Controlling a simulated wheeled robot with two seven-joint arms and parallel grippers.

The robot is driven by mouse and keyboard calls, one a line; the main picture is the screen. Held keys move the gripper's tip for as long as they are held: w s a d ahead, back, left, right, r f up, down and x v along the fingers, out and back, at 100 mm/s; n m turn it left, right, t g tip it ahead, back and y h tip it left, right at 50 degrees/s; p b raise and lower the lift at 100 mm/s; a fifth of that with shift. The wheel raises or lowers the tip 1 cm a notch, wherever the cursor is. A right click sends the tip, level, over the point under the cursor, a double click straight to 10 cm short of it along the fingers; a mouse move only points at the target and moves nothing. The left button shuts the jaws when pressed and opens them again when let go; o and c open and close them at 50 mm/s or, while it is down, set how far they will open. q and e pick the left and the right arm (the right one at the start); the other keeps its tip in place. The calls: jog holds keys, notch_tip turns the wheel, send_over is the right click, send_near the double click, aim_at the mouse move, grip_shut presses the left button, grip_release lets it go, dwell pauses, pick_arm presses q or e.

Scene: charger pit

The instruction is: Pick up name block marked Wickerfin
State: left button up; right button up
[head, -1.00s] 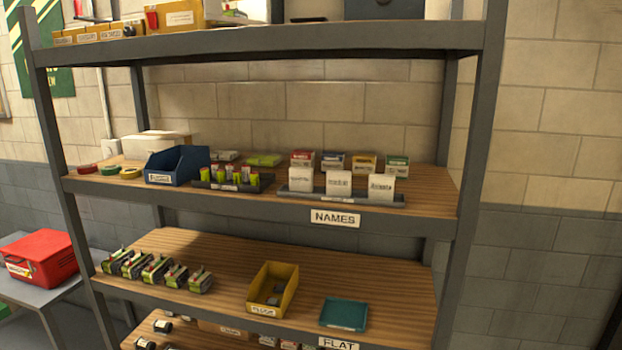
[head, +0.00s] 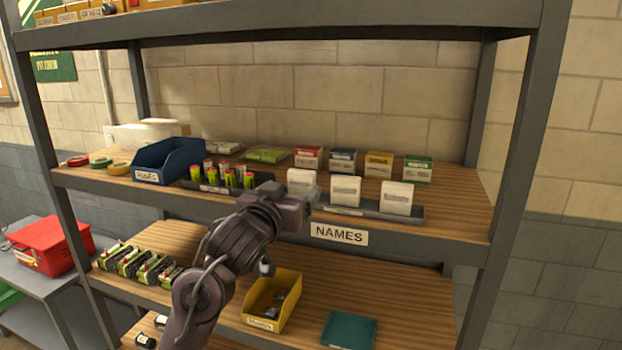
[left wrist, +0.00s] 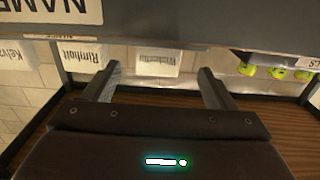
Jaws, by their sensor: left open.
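The Wickerfin name block (head: 301,181) is the leftmost of three white blocks standing in the grey NAMES rack (head: 415,213). In the left wrist view, which is upside down, the Wickerfin block (left wrist: 158,63) appears between my fingertips, with a gap on each side. My left gripper (head: 300,197) is open and empty in front of the shelf edge, close to that block; it also shows in the left wrist view (left wrist: 157,78). I cannot tell whether the fingertips reach past its face. The Rimholt block (left wrist: 83,57) stands beside it. My right gripper is not in view.
A third white block (head: 397,198) stands at the rack's right end. Coloured boxes (head: 343,161) stand behind. A holder with green cylinders (head: 230,179) and a blue bin (head: 168,160) are left. The shelf lip with the NAMES label (head: 339,234) runs beneath.

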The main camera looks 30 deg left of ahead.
aim_at(300, 179)
pick_arm(q)
jog(key=shift+w+a+r, duration=0.15)
jog(key=shift+w+r, duration=0.05)
jog(key=shift+w, duration=0.15)
jog(key=shift+r, duration=0.2)
jog(key=shift+w+a+r+p, duration=0.1)
jog(key=shift+w+r+p, duration=0.1)
jog(key=shift+w+p, duration=0.4)
jog(key=shift+w+r+p, duration=0.15)
jog(key=shift+w+p, duration=0.35)
jog(key=shift+p, duration=0.05)
jog(key=x, duration=0.3)
jog(key=shift+f+p, duration=0.3)
jog(key=shift+p, duration=0.1)
jog(key=shift+w+f, duration=0.1)
jog(key=shift+w, duration=0.05)
jog(key=c, duration=1.1)
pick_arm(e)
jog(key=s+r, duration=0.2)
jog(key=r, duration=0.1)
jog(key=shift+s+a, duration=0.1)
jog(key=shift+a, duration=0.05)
